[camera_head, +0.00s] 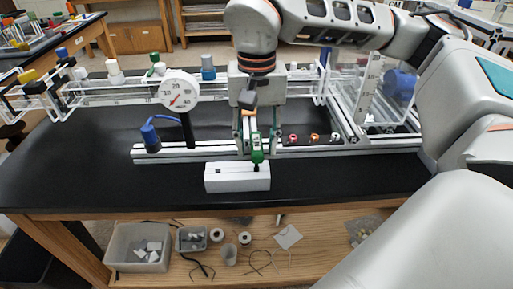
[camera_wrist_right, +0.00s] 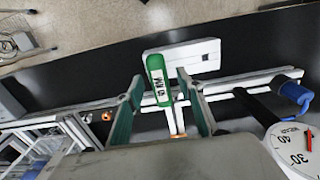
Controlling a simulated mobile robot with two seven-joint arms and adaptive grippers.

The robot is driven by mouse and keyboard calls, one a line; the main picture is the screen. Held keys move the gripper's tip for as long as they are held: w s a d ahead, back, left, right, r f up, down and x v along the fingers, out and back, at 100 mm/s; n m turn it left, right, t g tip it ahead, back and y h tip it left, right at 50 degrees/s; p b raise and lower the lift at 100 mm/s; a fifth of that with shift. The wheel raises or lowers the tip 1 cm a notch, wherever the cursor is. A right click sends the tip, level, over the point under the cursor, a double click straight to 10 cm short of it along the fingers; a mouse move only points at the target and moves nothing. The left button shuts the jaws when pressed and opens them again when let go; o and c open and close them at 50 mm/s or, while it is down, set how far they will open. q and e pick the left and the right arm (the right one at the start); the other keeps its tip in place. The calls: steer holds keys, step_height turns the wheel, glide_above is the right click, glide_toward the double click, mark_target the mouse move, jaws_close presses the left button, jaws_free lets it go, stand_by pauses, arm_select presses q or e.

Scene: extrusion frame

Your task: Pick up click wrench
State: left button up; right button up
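In the right wrist view the green handle (camera_wrist_right: 157,80) lies between the two fingers. My right gripper (camera_head: 248,122) reaches down from above to the wrench. In the wrist view its fingers (camera_wrist_right: 162,104) are spread, with a gap on each side of the wrench. The wrench's lower end is partly hidden. My left gripper does not show.
The white block (camera_head: 225,180) sits near the table's front edge. An aluminium extrusion rail (camera_head: 215,152) runs behind it, with a round dial gauge (camera_head: 180,92) and a blue-capped part (camera_head: 151,135) at left. Small coloured knobs (camera_head: 314,138) are at right. Black table is clear at left.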

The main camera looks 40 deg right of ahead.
steer(key=shift+f, duration=0.25)
stand_by(0.5)
jaws_close()
